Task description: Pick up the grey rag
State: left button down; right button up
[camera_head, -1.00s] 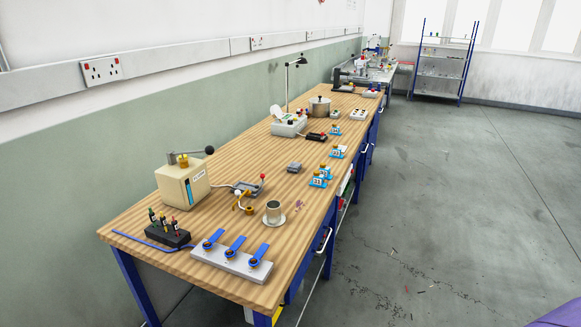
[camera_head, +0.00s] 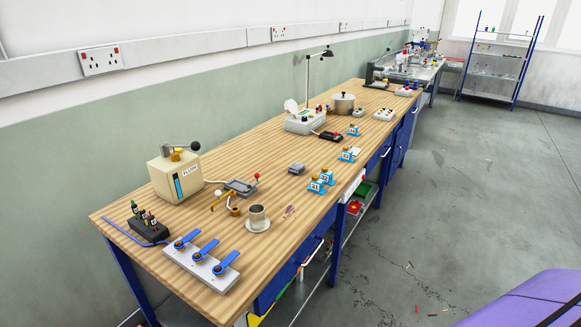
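A small flat grey item (camera_head: 296,168) lies on the wooden bench top (camera_head: 265,185), near the middle of the bench. It looks like a folded grey rag, but it is too small to be sure. It stands clear of the things around it, with bare wood on its sides. Neither of my grippers shows in the head view, and nothing is seen touching the grey item.
Left of it is a cream press (camera_head: 176,178); nearer are a metal cup (camera_head: 257,215) on a saucer and a grey strip with blue levers (camera_head: 202,264). Blue numbered fittings (camera_head: 317,184) stand to its right. Beyond are a lamp (camera_head: 308,85) and pot (camera_head: 343,103). Open floor (camera_head: 440,200) lies right.

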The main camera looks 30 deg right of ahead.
aim_at(296, 168)
jog(key=l+u, duration=0.2)
jog(key=l, duration=0.35)
jog(key=i+l+u, duration=0.2)
jog(key=l, duration=0.35)
jog(key=k+l+u, duration=0.2)
jog(key=l, duration=0.3)
jog(key=l+u, duration=0.2)
jog(key=l, duration=0.4)
jog(key=l+u, duration=0.2)
jog(key=l, duration=0.3)
jog(key=k+l+u, duration=0.2)
jog(key=l, duration=0.3)
